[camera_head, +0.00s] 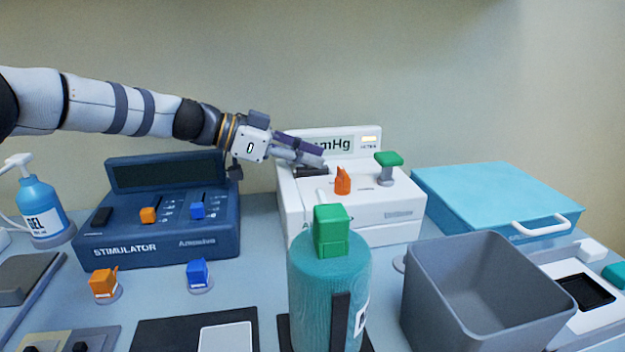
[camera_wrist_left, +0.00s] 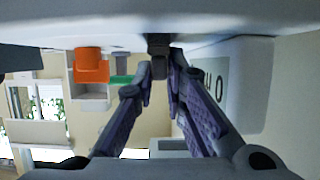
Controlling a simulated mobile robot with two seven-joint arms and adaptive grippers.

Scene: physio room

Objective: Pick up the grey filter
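The grey filter (camera_head: 311,171) is a small dark bar on the top of the white mmHg device, at the left of its sloping face. In the left wrist view the filter (camera_wrist_left: 158,66) is a dark block between the fingertips. My left gripper (camera_head: 318,163) reaches in from the left, low over the device. Its purple-grey fingers (camera_wrist_left: 160,78) are drawn close together, one on each side of the filter, and appear shut on it. The filter still sits at the device. The fingers partly hide it in the head view. My right gripper is not in view.
The mmHg device (camera_head: 385,213) carries an orange knob (camera_head: 343,181) and a green-topped knob (camera_head: 388,160) right of my gripper. A blue stimulator (camera_head: 165,240) stands left. A teal cylinder (camera_head: 320,285) and grey bin (camera_head: 490,290) stand in front. A teal case (camera_head: 490,190) lies right.

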